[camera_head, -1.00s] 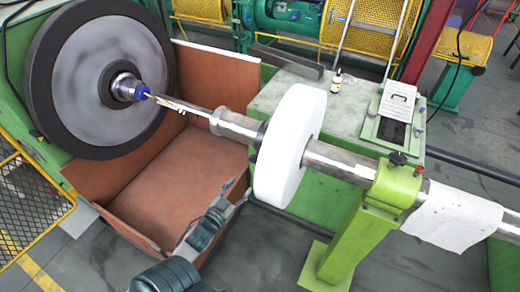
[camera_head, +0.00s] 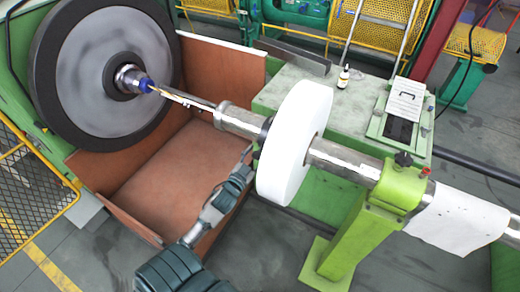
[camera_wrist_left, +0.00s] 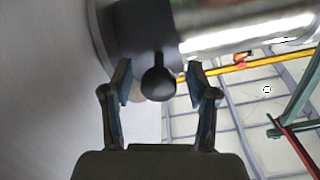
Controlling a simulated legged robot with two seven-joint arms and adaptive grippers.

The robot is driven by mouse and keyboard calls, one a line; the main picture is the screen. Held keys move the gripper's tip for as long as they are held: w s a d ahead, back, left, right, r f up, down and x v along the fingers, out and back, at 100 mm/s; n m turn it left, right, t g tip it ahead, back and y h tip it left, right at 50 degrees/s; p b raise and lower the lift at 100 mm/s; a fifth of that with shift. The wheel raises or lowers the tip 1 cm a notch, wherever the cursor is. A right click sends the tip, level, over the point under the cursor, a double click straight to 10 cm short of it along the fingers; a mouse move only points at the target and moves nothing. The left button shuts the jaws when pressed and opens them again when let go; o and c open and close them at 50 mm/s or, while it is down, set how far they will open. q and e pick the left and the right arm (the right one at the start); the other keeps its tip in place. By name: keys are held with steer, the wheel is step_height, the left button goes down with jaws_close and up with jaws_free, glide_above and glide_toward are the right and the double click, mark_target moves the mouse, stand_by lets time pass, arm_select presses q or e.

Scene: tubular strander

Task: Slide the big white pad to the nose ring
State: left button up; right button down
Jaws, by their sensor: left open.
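The big white pad (camera_head: 292,142) is a thick upright disc around the steel shaft. A dark ring and a steel collar (camera_head: 228,116) sit on the shaft to its left; I cannot tell which part is the nose ring. My left gripper (camera_head: 247,158) is just left of the pad, below the shaft, its tips hard to make out. In the left wrist view the gripper (camera_wrist_left: 160,80) is open, with a black ball knob (camera_wrist_left: 158,83) showing between its fingers. A pale face, likely the pad (camera_wrist_left: 45,90), fills the left side there. Contact is unclear. My right gripper is not in view.
A large grey wheel (camera_head: 100,65) stands at the left, above a brown open box (camera_head: 170,175). A green post (camera_head: 355,225) carries the shaft at right. A green table (camera_head: 345,105) behind bears a small bottle (camera_head: 343,77). Grey floor is free at the front.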

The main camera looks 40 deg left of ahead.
arm_select(q)
steer(key=shift+w+a, duration=0.15)
steer(key=shift+w, duration=1.3)
jaws_close()
